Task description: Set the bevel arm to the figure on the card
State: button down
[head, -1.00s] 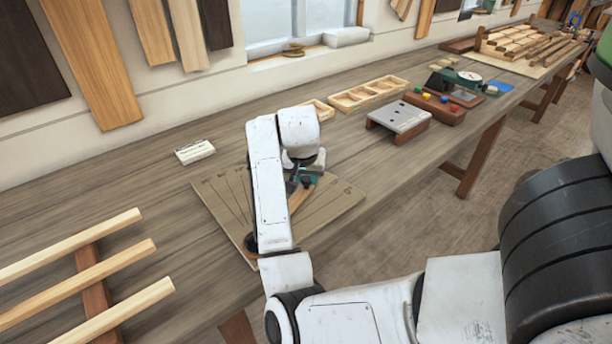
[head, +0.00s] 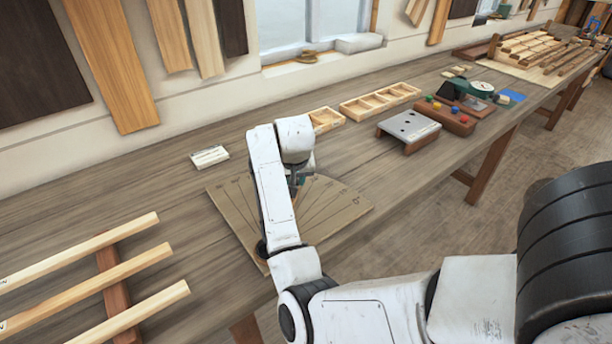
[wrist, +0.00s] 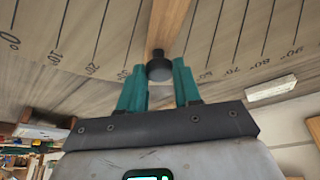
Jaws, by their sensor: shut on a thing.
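The bevel board (head: 340,208) lies flat on the bench, with fanned lines and figures along its curved edge. In the wrist view, its scale (wrist: 225,35) reads from 0 at left to 90 at right. The wooden bevel arm (wrist: 168,22) lies across the middle of the scale, between about 30 and 50. Its dark end knob (wrist: 159,70) sits between the teal fingers of my gripper (wrist: 160,78), which is shut on it. In the head view my gripper (head: 298,180) is partly hidden by my arm. The white card (head: 209,157) lies behind the board; its figure is unreadable.
Wooden strips on a rack (head: 115,290) lie at the left. Shallow wooden trays (head: 380,99), a grey-topped stand (head: 409,126) and a block with coloured knobs (head: 446,115) stand to the right. Bare bench lies around the board.

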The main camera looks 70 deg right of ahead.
jog(key=shift+w, duration=0.15)
jog(key=c, duration=0.8)
grip_release()
jog(key=b+v, duration=0.1)
jog(key=v, duration=0.9)
jog(key=shift+a+r, duration=0.15)
jog(key=shift+r, duration=0.2)
